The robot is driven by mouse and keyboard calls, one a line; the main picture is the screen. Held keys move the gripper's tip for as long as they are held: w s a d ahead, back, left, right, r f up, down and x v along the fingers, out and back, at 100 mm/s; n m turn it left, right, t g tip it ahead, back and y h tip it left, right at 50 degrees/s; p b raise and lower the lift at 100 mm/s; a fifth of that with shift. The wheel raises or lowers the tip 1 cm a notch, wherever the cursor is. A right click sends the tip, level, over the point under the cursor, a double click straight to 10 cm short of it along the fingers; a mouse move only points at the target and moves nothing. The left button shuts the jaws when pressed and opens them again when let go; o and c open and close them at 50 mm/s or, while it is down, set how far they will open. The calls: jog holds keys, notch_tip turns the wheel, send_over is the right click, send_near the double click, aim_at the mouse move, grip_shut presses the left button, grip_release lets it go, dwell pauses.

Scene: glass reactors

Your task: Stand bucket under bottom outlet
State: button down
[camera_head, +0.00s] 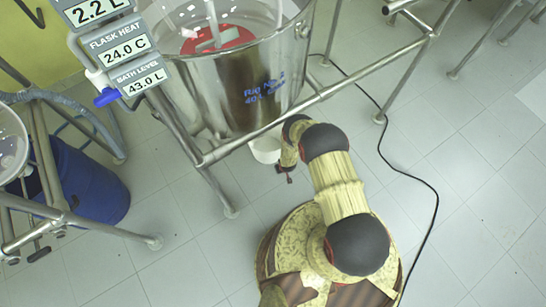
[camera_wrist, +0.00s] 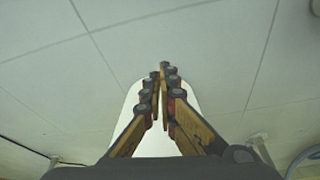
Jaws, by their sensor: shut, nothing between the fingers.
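A white bucket (camera_head: 265,150) stands on the floor below the large steel vessel (camera_head: 240,85). The vessel and the frame rail partly cover it. The vessel's bottom outlet is hidden in the head view, so I cannot tell how the bucket lines up with it. My gripper (camera_head: 286,173) is low beside the bucket, on its right and near side. In the wrist view my gripper (camera_wrist: 164,76) has its fingertips together with nothing between them. A white surface, likely the bucket (camera_wrist: 157,143), shows behind and between the fingers. Whether they touch it is unclear.
A steel rail (camera_head: 310,100) of the vessel's frame runs close above my arm, and a frame leg (camera_head: 222,190) stands left of the bucket. A black cable (camera_head: 405,172) lies on the floor at right. A blue barrel (camera_head: 90,185) stands at left.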

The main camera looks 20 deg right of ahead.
jog(key=b+x, duration=0.2)
jog(key=x, duration=0.2)
jog(key=b+x, duration=0.3)
jog(key=x, duration=0.2)
jog(key=shift+w+f, duration=0.25)
jog(key=shift+w, duration=0.1)
jog(key=shift+w+a+f+b, duration=0.1)
jog(key=shift+w+f+b, duration=0.1)
jog(key=shift+w+b, duration=0.3)
jog(key=shift+w+a+f+b, duration=0.1)
jog(key=shift+w+f+b, duration=0.15)
jog(key=shift+w, duration=0.4)
jog(key=shift+w+a+r+b, duration=0.1)
jog(key=shift+w+r+b, duration=0.15)
jog(key=shift+w+b, duration=0.5)
jog(key=shift+w, duration=0.2)
